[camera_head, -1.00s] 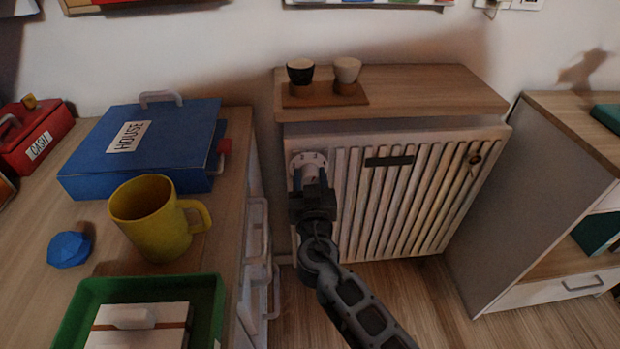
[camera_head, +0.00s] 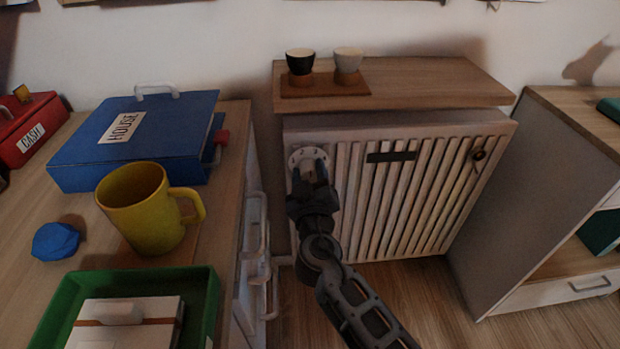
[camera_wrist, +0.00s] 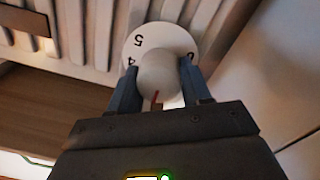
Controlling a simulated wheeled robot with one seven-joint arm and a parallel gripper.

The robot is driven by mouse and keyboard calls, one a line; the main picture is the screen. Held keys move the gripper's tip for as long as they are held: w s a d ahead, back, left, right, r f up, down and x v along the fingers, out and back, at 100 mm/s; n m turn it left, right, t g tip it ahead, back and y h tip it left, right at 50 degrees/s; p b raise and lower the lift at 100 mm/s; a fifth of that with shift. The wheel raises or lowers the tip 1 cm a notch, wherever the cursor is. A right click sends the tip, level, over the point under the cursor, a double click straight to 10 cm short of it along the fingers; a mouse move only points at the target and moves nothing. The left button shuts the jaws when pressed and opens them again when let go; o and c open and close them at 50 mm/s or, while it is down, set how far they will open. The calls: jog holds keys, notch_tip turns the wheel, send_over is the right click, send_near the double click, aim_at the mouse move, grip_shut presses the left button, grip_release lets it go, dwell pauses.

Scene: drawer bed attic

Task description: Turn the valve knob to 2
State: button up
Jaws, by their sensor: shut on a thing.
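The valve knob (camera_wrist: 160,73) is a rounded white knob with a red mark, in front of a round white dial (camera_wrist: 166,37) on the radiator's upper left. In the wrist view the dial shows 5 and 4 upside down or tilted, and another number is partly hidden by the right finger. The red mark points down, toward my gripper's body. In the head view the dial (camera_head: 296,157) shows a small digit near its top that looks like 2. My gripper (camera_head: 310,177) is shut on the knob, one finger on each side, and hides most of it there.
The slatted radiator (camera_head: 420,200) stands under a wooden shelf (camera_head: 430,82) with two cups. A desk at left holds a blue box (camera_head: 150,140), a yellow mug (camera_head: 145,215) and a green tray (camera_head: 205,300). A cabinet (camera_head: 530,190) stands at right.

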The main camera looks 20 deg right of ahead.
jog(key=shift+a+f+n+b, duration=0.15)
jog(key=shift+n+b, duration=0.2)
jog(key=shift+n, duration=1.75)
jog(key=o, duration=1)
jog(key=shift+o, duration=0.2)
jog(key=v, duration=0.7)
jog(key=shift+s, duration=0.4)
